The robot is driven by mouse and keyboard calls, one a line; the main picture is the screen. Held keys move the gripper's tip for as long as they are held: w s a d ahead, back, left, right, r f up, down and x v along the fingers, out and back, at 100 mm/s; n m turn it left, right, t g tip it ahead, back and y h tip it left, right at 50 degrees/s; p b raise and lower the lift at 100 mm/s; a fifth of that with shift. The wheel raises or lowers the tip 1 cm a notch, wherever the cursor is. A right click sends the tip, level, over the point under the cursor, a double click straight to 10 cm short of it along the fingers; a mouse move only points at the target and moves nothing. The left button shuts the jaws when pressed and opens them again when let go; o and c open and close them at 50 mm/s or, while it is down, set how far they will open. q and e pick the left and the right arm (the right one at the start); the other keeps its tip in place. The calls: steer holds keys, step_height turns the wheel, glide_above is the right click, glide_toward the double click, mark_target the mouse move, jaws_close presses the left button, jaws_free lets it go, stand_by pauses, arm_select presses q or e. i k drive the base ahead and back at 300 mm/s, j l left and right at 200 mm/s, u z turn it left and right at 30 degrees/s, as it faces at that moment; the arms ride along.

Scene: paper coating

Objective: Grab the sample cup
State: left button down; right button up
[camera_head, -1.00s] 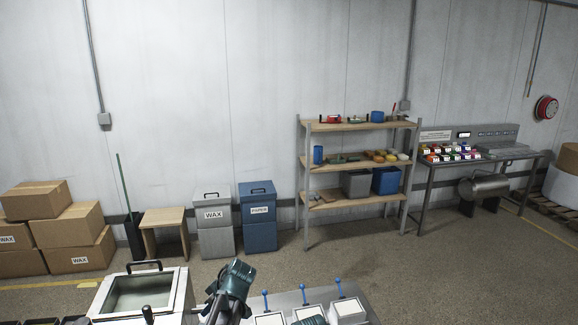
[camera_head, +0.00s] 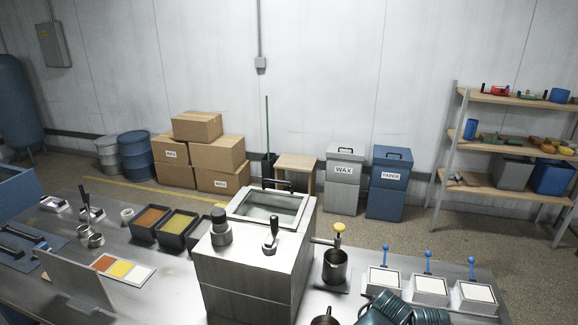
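No cup carries a readable label, so I cannot tell which is the sample cup. A small pale cup (camera_head: 127,215) stands on the left of the workbench, beside the dark trays. Small metal cups with upright handles (camera_head: 95,240) stand further left. A dark metal pot (camera_head: 336,267) stands right of the metal tank, and a brownish round vessel (camera_head: 325,319) is cut off at the bottom edge. My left gripper (camera_head: 382,306) and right gripper (camera_head: 431,316) are dark teal shapes at the bottom, right of these vessels. Their fingertips do not show clearly.
The metal tank (camera_head: 250,270) stands mid-bench. Dark trays of coloured material (camera_head: 178,224) and a colour card (camera_head: 124,268) lie left. White-topped units with blue levers (camera_head: 429,288) stand right. An upright panel (camera_head: 75,282) is at front left.

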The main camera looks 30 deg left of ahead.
mark_target(126, 214)
steer(key=k, duration=0.6)
steer(key=j+u, duration=0.1)
steer(key=u, duration=1.85)
steer(key=i+l, duration=0.1)
steer(key=i, duration=0.45)
steer(key=u, duration=1.65)
steer(key=i, duration=2.7)
